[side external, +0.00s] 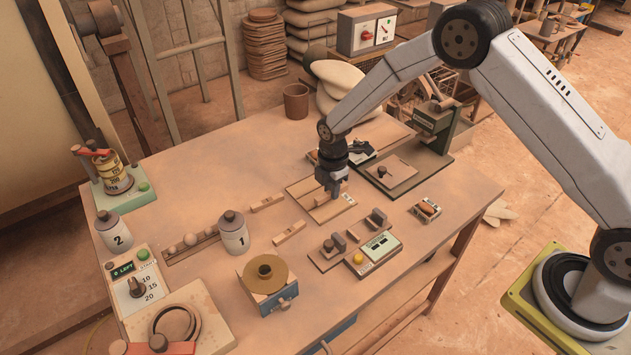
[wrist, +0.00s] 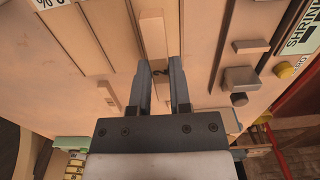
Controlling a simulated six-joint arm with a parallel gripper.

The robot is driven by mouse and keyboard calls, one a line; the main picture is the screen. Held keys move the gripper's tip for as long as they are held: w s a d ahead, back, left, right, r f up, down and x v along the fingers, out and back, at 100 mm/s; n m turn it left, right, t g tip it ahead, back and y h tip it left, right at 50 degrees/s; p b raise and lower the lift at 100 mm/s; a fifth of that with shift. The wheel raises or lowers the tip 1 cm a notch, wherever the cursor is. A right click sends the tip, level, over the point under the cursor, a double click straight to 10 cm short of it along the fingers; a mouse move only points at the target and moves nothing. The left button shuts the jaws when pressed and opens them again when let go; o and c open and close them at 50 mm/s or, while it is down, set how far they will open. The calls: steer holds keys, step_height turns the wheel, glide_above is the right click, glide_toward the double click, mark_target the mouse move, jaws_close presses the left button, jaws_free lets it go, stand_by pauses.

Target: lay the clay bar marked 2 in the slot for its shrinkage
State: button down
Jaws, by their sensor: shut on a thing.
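My gripper (side external: 330,188) is low over a flat board (side external: 302,190) with long grooves, near the table's middle. In the wrist view my gripper (wrist: 163,72) is shut on a pale clay bar (wrist: 153,32), which extends ahead of the fingers. A small dark mark shows on the bar between the fingertips, but I cannot read it. The bar lies along the line of the grooves; I cannot tell whether it is down in one or just above. A label with a percent sign (wrist: 48,3) shows at the upper left of the wrist view.
Two loose bars (side external: 267,202) (side external: 289,233) lie left of the board. A green-faced gauge (side external: 380,247) stands in front, with small blocks (side external: 377,218) beside it. A small tray (side external: 425,209) is to the right. A jar marked 1 (side external: 233,236) stands at the left.

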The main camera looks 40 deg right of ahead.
mark_target(331, 208)
steer(key=shift+f, duration=2.05)
steer(key=shift+f, duration=0.2)
steer(key=shift+c, duration=2.4)
jaws_free()
steer(key=shift+r, duration=0.1)
steer(key=shift+r, duration=3.8)
